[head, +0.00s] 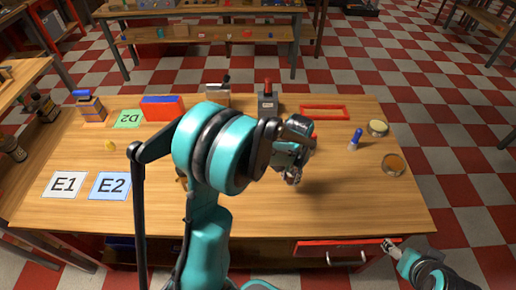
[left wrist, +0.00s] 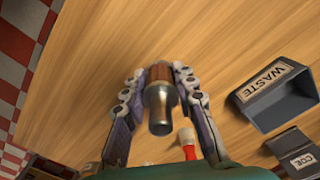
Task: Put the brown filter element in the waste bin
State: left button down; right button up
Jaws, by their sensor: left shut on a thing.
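My left gripper (left wrist: 160,100) is shut on the brown filter element (left wrist: 160,74), a brown cylinder with a silver metal end, held between the two fingers in the left wrist view. In the head view this gripper (head: 292,172) is over the middle of the workbench, and I cannot make out the filter element there. The waste bin (left wrist: 275,97), a dark grey box labelled WASTE, is to the right of the gripper in the left wrist view, apart from it. I cannot pick out the bin in the head view. My right gripper (head: 392,246) is by the drawer at the lower right; its fingers are too small to judge.
The wooden workbench (head: 400,205) carries cards E1 (head: 65,184) and E2 (head: 110,185), a red frame (head: 325,113), a blue-topped peg (head: 356,139) and two round dishes at the right. A red-edged drawer (head: 335,254) is at the front. The bench's front right is clear.

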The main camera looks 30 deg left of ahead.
pick_arm(q)
jog(key=w+a+r+m+p, duration=0.1)
jog(key=w+a+r+m, duration=0.1)
jog(key=w+a, duration=0.35)
jog(key=w+a+r+m, duration=0.1)
jog(key=w+a+m, duration=0.15)
jog(key=w, duration=0.55)
jog(key=shift+n, duration=0.35)
jog(key=a+f+b, duration=0.1)
jog(key=a+f, duration=0.1)
jog(key=a, duration=0.2)
jog(key=a+f+b, duration=0.1)
jog(key=a+f, duration=0.1)
jog(key=a, duration=0.2)
jog(key=a+f+b, duration=0.1)
jog(key=a+f, duration=0.1)
jog(key=a, duration=0.1)
jog(key=shift+w+a+f, duration=0.1)
jog(key=shift+w+a, duration=0.2)
jog(key=shift+a, duration=0.1)
jog(key=shift+a+f, duration=0.3)
jog(key=shift+a, duration=0.05)
notch_tip(320, 180, down, 4)
jog(key=shift+r+b, duration=0.25)
jog(key=shift+b, duration=0.55)
jog(key=shift+f, duration=0.1)
